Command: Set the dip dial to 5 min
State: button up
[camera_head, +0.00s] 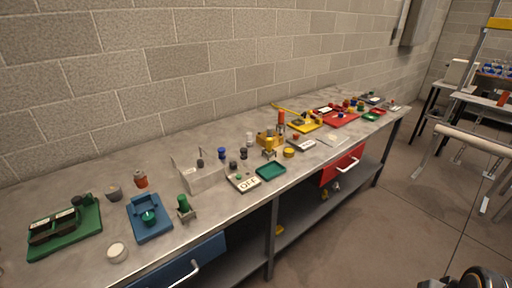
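No dial with readable minute marks can be made out at this size. A small round cream-faced piece (117,252) lies near the front edge of the bench at the left; it may be the dial, but I cannot tell, and no setting on it is legible. My gripper is not in view. Only dark, rounded parts, probably of my arm, show at the bottom right corner, well away from the bench.
The long grey bench (110,175) runs along a block wall. Blue (195,262) and red drawers face open floor (400,220).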

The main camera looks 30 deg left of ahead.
aim_at(233, 164)
jog(key=u, duration=0.25)
jog(key=i, duration=0.95)
jog(key=u, duration=1.55)
jog(key=i, duration=0.85)
jog(key=u, duration=0.9)
